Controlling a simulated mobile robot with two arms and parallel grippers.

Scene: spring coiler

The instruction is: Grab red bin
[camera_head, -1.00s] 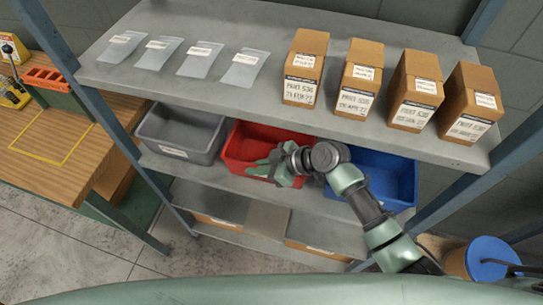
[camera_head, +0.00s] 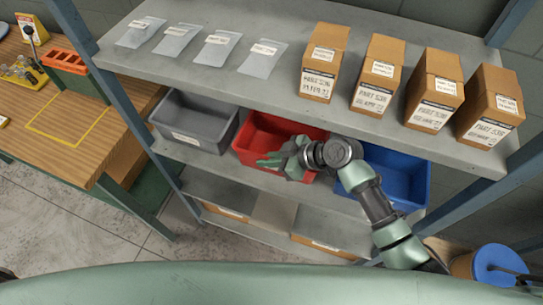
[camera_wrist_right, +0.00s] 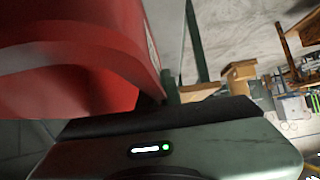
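The red bin (camera_head: 262,132) stands on the middle shelf, between a grey bin and a blue bin. My right gripper (camera_head: 278,166) is at its front rim, toward the bin's right side, and covers part of the front wall. The red bin's wall (camera_wrist_right: 75,60) fills the upper left of the right wrist view, very close to the gripper's dark-edged body. Whether the fingers are closed on the rim or apart around it is not clear. My left gripper is not in view.
The grey bin (camera_head: 195,122) is left of the red bin and the blue bin (camera_head: 412,178) is right, partly behind my arm. The upper shelf (camera_head: 270,88) overhangs the bins and holds bags and boxes. A wooden workbench (camera_head: 55,155) stands at left.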

